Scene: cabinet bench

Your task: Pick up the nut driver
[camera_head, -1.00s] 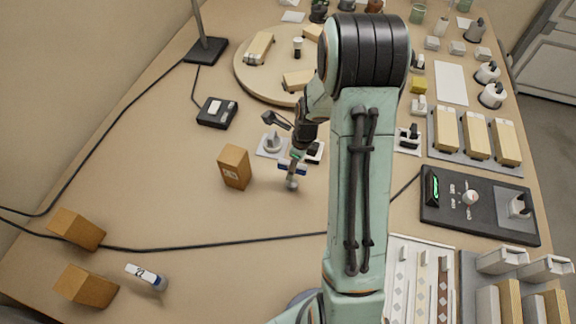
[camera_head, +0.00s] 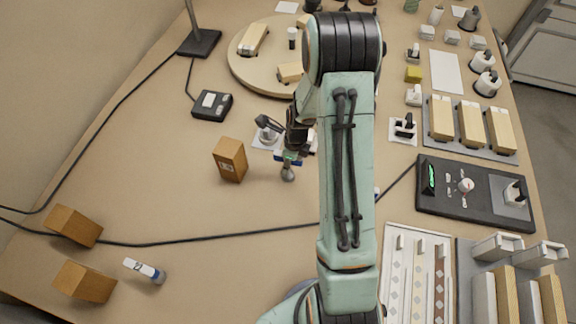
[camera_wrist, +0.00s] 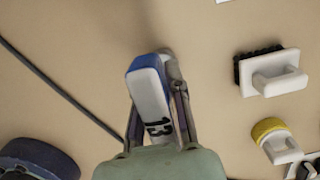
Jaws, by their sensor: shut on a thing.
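My gripper (camera_head: 291,152) is shut on a nut driver with a blue and white handle. In the wrist view the handle (camera_wrist: 150,98) sits between the fingers, marked with a dark "13". In the head view the nut driver's metallic end (camera_head: 287,174) shows below the fingers; most of the handle is hidden by the gripper. I cannot tell how far that end is from the table. A similar white and blue driver-like piece (camera_head: 145,270) lies at the lower left, away from my gripper.
A brown box (camera_head: 229,160) stands just left of my gripper. Two more boxes (camera_head: 75,226) (camera_head: 85,281) are at the left. A black cable (camera_head: 200,241) crosses the table. A round wooden board (camera_head: 245,75) lies behind. A black control panel (camera_head: 450,210) is at the right.

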